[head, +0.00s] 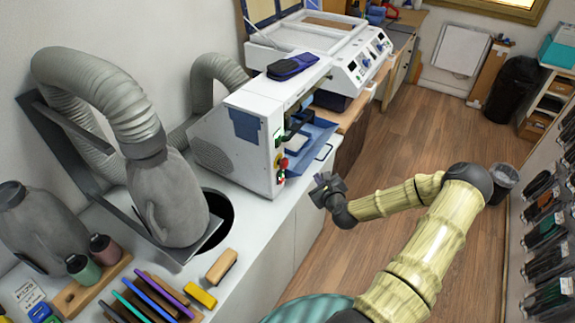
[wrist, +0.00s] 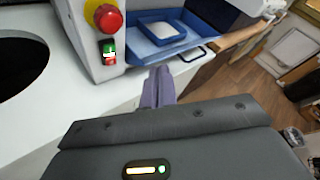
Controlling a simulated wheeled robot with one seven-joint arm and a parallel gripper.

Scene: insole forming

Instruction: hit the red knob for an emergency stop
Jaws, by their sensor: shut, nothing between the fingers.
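The red knob (wrist: 108,18) is a round red button on a yellow base on the white machine's front, at the upper left of the wrist view. In the head view the red knob (head: 283,163) is small, on the machine's near right face. A green and red switch (wrist: 108,50) sits just below it. My gripper (wrist: 158,72) is shut and empty, with its fingertips lower and to the right of the knob, apart from it. In the head view my gripper (head: 322,184) is off the counter's front edge, right of the knob.
The white machine (head: 233,150) stands on the white counter (head: 262,215). A blue tray (wrist: 165,45) with a white piece sits right of the knob. A grey hose-fed vessel (head: 165,205) and colored strips are at left. The wooden floor at right is open.

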